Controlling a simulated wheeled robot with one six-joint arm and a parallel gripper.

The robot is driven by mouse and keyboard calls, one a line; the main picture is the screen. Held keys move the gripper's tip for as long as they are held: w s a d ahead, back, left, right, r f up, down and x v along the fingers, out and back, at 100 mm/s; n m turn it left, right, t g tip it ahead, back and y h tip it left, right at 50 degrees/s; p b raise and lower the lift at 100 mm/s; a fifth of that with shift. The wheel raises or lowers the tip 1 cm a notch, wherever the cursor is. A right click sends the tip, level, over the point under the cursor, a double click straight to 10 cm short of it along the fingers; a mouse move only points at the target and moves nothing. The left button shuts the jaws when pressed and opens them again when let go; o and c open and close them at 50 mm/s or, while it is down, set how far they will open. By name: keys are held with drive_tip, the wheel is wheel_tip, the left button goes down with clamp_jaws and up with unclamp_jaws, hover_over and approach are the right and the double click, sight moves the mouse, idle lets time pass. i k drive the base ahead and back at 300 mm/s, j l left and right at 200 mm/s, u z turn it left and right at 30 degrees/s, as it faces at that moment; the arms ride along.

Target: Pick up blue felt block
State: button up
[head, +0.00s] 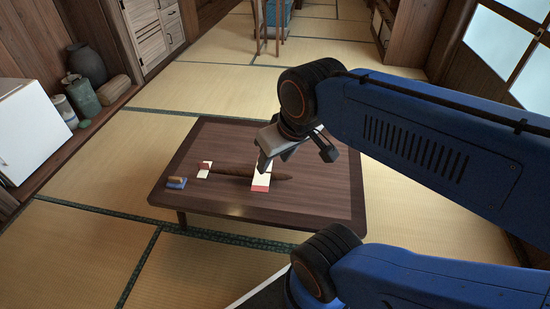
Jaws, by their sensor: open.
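A small block with a blue lower part and a tan top, which looks like the blue felt block (175,184), lies near the left front corner of the low dark wooden table (310,207). My gripper (295,158) is open over the right half of the table, well to the right of the block. Nothing shows between its fingers, though its height above the tabletop is hard to tell. The block is fully in view and apart from the gripper.
A small red-and-white piece (204,167) lies right of the block. A long dark brown tapered object (232,172) lies mid-table, by a white card with a red end (261,187). Jars (84,97) and a white box (32,120) stand at left. Tatami around the table is clear.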

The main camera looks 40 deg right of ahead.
sight(174, 182)
drive_tip(key=u, duration=2.35)
drive_tip(key=z, duration=2)
drive_tip(key=i+l, duration=0.2)
drive_tip(key=i, duration=0.2)
